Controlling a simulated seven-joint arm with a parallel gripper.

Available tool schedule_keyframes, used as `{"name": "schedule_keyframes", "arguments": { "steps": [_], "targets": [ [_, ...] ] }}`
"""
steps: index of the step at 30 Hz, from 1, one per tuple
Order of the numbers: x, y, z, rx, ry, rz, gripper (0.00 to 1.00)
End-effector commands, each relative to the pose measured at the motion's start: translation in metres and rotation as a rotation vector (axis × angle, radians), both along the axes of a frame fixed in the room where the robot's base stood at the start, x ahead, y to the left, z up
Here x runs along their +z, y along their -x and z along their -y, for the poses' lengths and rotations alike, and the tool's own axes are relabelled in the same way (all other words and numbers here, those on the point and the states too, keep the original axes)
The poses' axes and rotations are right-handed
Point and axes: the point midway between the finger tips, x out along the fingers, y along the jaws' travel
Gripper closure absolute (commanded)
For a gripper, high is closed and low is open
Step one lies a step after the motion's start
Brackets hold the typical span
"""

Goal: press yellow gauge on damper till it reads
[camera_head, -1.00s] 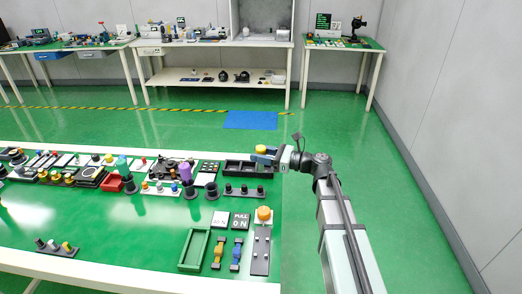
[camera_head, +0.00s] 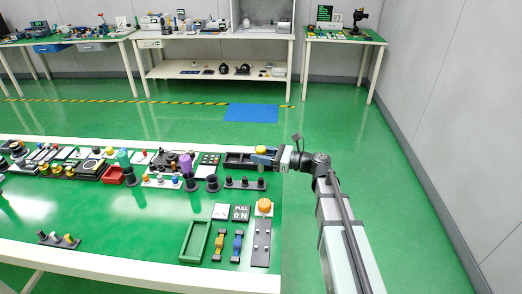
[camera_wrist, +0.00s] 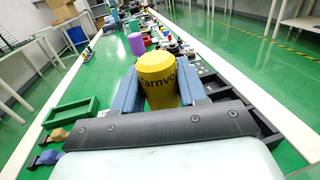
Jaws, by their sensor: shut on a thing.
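A yellow cylinder with dark lettering, partly hidden, stands between the blue jaws of my gripper in the wrist view (camera_wrist: 157,85). I take it for the yellow gauge (camera_wrist: 157,68). My gripper is shut on it. In the head view the yellow gauge (camera_head: 261,149) shows as a small yellow top at my gripper (camera_head: 266,157), over the table's right end beside a black compartment tray. No reading can be made out on it. I cannot tell which thing is the damper.
An orange-yellow round knob on a white base (camera_head: 264,205) is nearer, by a PULL ON plate (camera_head: 240,213). A green tray (camera_head: 195,242) and a grey panel (camera_head: 261,243) lie at the near edge. A purple cylinder (camera_head: 186,162) and many small parts crowd the left.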

Motion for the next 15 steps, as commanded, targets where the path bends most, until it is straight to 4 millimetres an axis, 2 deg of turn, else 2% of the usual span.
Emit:
{"name": "schedule_keyframes", "arguments": {
  "steps": [6, 15],
  "targets": [
    [-0.018, 0.0, 0.0, 0.0, 0.0, -0.002, 0.9],
    [-0.032, 0.0, 0.0, 0.0, -0.001, -0.001, 0.9]
  ]
}}
